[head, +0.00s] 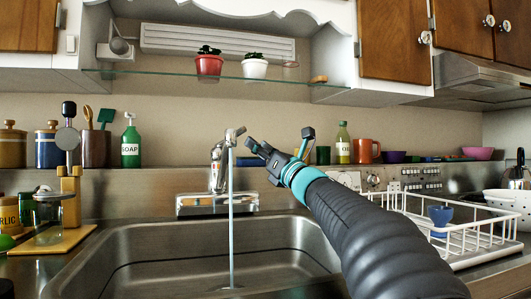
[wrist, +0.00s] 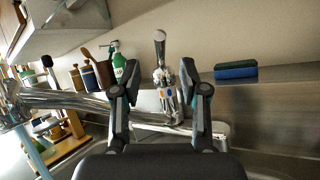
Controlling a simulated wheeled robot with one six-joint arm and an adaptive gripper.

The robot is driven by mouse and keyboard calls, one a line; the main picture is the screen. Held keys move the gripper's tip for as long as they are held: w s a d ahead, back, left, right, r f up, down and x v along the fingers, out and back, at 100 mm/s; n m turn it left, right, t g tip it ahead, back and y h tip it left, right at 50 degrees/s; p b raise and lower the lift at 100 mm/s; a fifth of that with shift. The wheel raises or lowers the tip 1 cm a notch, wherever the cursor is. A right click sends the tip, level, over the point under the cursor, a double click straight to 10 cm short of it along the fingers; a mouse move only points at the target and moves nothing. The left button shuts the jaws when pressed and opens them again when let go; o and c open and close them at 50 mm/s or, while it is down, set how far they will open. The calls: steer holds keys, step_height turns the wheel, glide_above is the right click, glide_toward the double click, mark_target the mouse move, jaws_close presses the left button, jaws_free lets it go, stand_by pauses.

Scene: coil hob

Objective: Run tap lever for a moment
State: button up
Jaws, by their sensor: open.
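The chrome tap (head: 217,178) stands behind the sink, and a thin stream of water (head: 231,220) runs from its spout into the basin. The tap lever (wrist: 160,48) sticks up from the tap body (wrist: 168,98) in the wrist view, with blue and orange marks below it. My gripper (head: 279,140) is just right of the tap top in the head view. In the wrist view my gripper (wrist: 160,92) is open, its fingers apart on either side of the tap body. Whether either finger touches the tap cannot be told.
The steel sink (head: 110,255) lies below. A white dish rack (head: 470,245) with a blue cup stands at right. A green soap bottle (head: 131,142) and jars line the back ledge at left. A blue-green sponge (wrist: 236,70) lies right of the tap. A glass shelf (head: 180,78) hangs above.

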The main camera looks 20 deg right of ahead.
steer(key=shift+v, duration=1.3)
